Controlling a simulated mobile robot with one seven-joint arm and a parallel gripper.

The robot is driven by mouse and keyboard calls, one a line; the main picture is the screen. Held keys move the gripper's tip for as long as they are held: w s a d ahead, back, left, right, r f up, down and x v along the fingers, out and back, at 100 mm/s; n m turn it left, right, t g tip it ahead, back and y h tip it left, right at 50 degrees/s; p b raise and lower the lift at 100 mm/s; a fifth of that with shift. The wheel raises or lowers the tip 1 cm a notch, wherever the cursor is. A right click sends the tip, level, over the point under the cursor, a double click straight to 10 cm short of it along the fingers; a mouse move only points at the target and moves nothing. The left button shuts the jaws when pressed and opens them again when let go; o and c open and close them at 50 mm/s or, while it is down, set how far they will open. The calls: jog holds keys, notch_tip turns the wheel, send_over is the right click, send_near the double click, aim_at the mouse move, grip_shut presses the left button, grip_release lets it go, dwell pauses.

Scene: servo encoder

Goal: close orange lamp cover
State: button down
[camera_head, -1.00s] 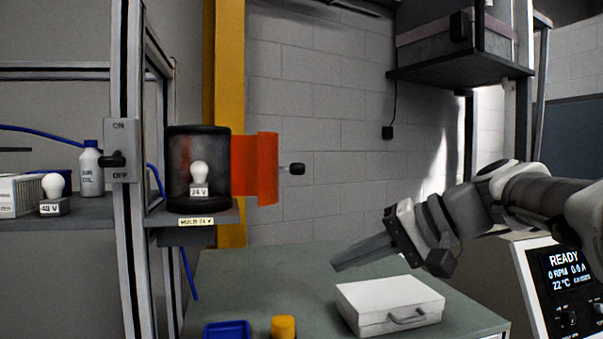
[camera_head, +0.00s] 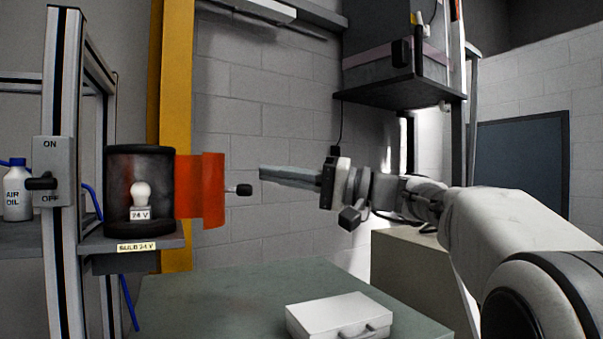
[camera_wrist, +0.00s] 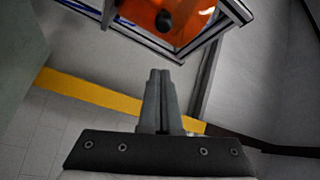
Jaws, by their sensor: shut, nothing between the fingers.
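The orange lamp cover (camera_head: 201,190) stands swung open to the right of the dark cylindrical lamp housing (camera_head: 118,191). A black knob (camera_head: 243,190) sticks out from its right side. Inside the housing a white bulb (camera_head: 141,193) with a 24 V label is exposed. My gripper (camera_head: 262,172) is shut and empty. Its tips point left, a little right of and above the knob, apparently apart from it. In the wrist view the shut fingers (camera_wrist: 160,75) point toward the orange cover (camera_wrist: 170,15) and its dark knob (camera_wrist: 163,21) at the top.
The housing sits on a small shelf (camera_head: 130,243) beside a metal frame post (camera_head: 68,150) with an ON/OFF switch (camera_head: 47,180). A white case (camera_head: 338,316) lies on the green table (camera_head: 220,290) below. A yellow column (camera_head: 170,100) stands behind the cover. The air around my gripper is clear.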

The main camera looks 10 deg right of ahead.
aim_at(216, 188)
jog(key=shift+s+a+f+p, duration=0.15)
jog(key=shift+s+a+f, duration=0.2)
jog(key=shift+s+a, duration=0.35)
jog(key=shift+s+a+f+p, duration=0.15)
jog(key=shift+s+a+f, duration=0.2)
jog(key=shift+s+a, duration=0.3)
jog(key=shift+f, duration=0.1)
